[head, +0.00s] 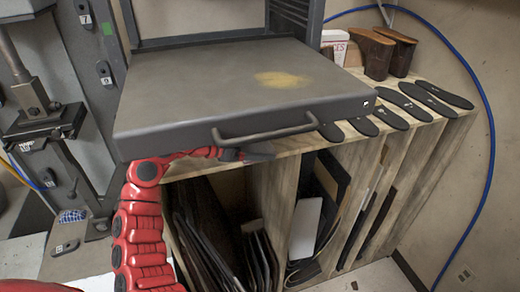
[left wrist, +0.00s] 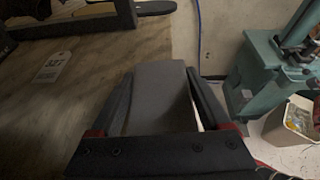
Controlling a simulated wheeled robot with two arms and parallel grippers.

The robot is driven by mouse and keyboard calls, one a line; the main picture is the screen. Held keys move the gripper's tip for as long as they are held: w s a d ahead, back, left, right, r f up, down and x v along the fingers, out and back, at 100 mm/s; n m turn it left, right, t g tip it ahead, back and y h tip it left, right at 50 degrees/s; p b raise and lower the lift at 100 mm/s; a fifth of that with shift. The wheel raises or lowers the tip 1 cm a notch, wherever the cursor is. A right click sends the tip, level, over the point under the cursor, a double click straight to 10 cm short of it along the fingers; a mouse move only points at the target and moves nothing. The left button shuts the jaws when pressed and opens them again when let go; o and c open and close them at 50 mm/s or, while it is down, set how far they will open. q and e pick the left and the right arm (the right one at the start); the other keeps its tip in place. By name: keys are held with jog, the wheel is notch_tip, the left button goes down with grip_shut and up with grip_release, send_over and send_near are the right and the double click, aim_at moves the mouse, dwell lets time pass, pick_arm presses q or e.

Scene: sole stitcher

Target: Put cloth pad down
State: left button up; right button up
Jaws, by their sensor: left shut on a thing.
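My left gripper (head: 232,154) is shut on a flat grey piece, the cloth pad (head: 259,152). It is just below the front edge of a grey metal machine lid with a handle, at the front of the wooden shelf top. In the left wrist view the pad (left wrist: 160,88) stands between the two dark fingers of the left gripper (left wrist: 160,78), beside the wooden surface. Part of the pad is hidden by the gripper. My right gripper is not in view.
The grey metal lid (head: 215,85) with its handle (head: 262,133) overhangs the wooden shelf (head: 275,195). A green machine (left wrist: 265,75) and a bin (left wrist: 292,122) stand at right in the wrist view.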

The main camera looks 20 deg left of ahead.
pick_arm(q)
jog(key=shift+s+f, duration=0.1)
jog(key=shift+f, duration=0.2)
jog(key=o, duration=0.9)
jog(key=shift+o, duration=1.3)
jog(key=shift+s, duration=0.15)
